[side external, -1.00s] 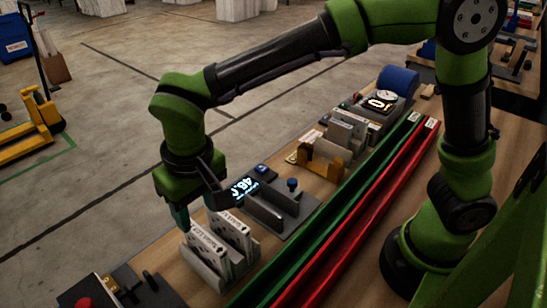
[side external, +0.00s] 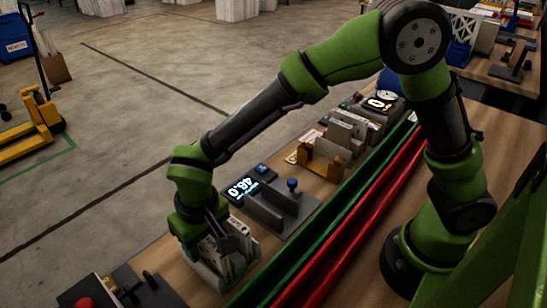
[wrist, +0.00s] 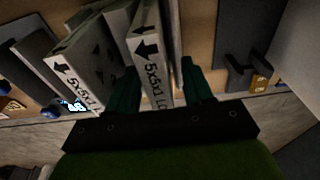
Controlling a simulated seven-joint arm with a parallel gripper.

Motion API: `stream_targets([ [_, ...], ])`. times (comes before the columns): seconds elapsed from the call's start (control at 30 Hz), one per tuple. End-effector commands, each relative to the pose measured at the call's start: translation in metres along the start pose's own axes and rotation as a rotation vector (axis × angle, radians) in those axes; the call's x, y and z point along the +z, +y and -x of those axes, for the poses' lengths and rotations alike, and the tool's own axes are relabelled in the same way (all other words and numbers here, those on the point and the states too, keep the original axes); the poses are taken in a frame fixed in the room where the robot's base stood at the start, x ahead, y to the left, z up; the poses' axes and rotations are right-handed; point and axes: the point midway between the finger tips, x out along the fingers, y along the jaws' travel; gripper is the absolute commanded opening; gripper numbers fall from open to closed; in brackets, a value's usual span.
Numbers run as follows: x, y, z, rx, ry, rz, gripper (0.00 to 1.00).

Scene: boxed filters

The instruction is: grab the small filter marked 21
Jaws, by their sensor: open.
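Two white filter boxes stand on edge in a grey rack at the near end of the bench. In the wrist view, the right filter box (wrist: 152,62) and the left filter box (wrist: 84,62) show black arrows and print ending in "5x5x1"; I cannot read a 21 on either. My gripper (wrist: 159,68) is open, its green fingers on either side of the right box, the left finger in the gap between the boxes. Whether the fingers touch it I cannot tell. In the side view my gripper (side external: 212,240) partly hides the boxes and the rack (side external: 212,277).
A display reading 46.0 (side external: 241,189) and a grey holder with a blue knob (side external: 280,208) lie just beyond the rack. Green (side external: 300,235) and red (side external: 340,240) rails run along its right. A red button (side external: 84,302) is at the near left.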

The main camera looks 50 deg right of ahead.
Motion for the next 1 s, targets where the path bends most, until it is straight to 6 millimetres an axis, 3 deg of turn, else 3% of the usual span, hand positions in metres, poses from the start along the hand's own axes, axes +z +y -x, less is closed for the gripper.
stream_targets([
  [0.07, 0.0, 0.0, 0.0, 0.0, 0.0, 0.0, 0.5],
  [0.4, 0.0, 0.0, 0.001, 0.0, 0.0, 0.0, 0.0],
  [0.73, -0.002, -0.001, 0.008, -0.002, 0.003, 0.0, 0.0],
  [1.0, -0.008, -0.001, 0.059, -0.004, 0.005, -0.001, 0.0],
])
